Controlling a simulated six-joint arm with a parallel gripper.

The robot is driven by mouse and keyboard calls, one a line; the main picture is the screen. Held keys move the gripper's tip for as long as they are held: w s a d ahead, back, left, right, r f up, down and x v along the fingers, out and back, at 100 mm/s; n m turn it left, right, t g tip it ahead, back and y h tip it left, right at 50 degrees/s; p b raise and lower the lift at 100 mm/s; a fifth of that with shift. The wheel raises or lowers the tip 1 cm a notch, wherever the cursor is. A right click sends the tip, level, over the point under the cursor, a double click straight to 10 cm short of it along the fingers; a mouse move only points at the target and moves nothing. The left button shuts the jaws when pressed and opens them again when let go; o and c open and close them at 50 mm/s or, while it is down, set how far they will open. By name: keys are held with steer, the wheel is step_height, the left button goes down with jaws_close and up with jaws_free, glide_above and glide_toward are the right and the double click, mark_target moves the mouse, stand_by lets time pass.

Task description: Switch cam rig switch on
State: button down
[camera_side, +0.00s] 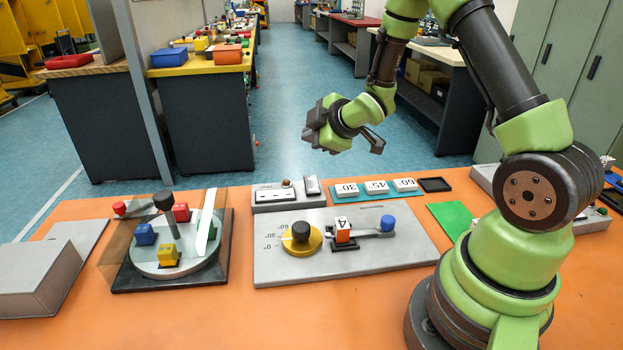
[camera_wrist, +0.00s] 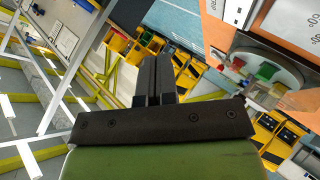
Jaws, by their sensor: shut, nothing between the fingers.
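A grey panel (camera_side: 276,197) stands behind the grey cam rig plate (camera_side: 400,257). It bears a white-faced strip, a small brown knob (camera_side: 287,183) and an upright grey block (camera_side: 312,186). I cannot tell which part is the switch or its position. The cam rig plate carries a yellow dial (camera_side: 301,244) with a black knob, an orange-and-white block marked 4 (camera_side: 343,233) and a lever with a blue knob (camera_side: 388,223). My gripper (camera_side: 318,125) is in the air above and behind the panel, touching nothing. In the wrist view its black fingers (camera_wrist: 157,62) are together and empty.
A turntable with coloured blocks (camera_side: 170,252) behind clear walls stands at left. A grey box (camera_side: 40,289) is at far left. Angle tiles (camera_side: 376,187) and a green mat (camera_side: 450,218) lie at right. The orange table front (camera_side: 240,325) is clear.

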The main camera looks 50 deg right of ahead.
mark_target(311, 182)
steer(key=shift+f, duration=0.15)
steer(key=shift+w+d+f, duration=0.2)
steer(key=shift+f, duration=1.2)
steer(key=shift+w+d+f, duration=0.25)
steer(key=shift+f, duration=1.2)
steer(key=shift+w+d+f, duration=0.2)
steer(key=shift+f, duration=1.2)
steer(key=shift+f, duration=0.4)
steer(key=shift+w+d+f, duration=0.1)
steer(key=shift+f, duration=0.3)
steer(key=shift+r, duration=0.1)
steer(key=shift+r, duration=0.75)
steer(key=shift+s+a+r, duration=0.15)
steer(key=shift+r, duration=0.65)
steer(key=shift+s+a+r, duration=0.15)
steer(key=shift+a+r, duration=0.05)
steer(key=shift+r, duration=0.65)
steer(key=shift+s+a+r, duration=0.15)
steer(key=shift+r, duration=0.65)
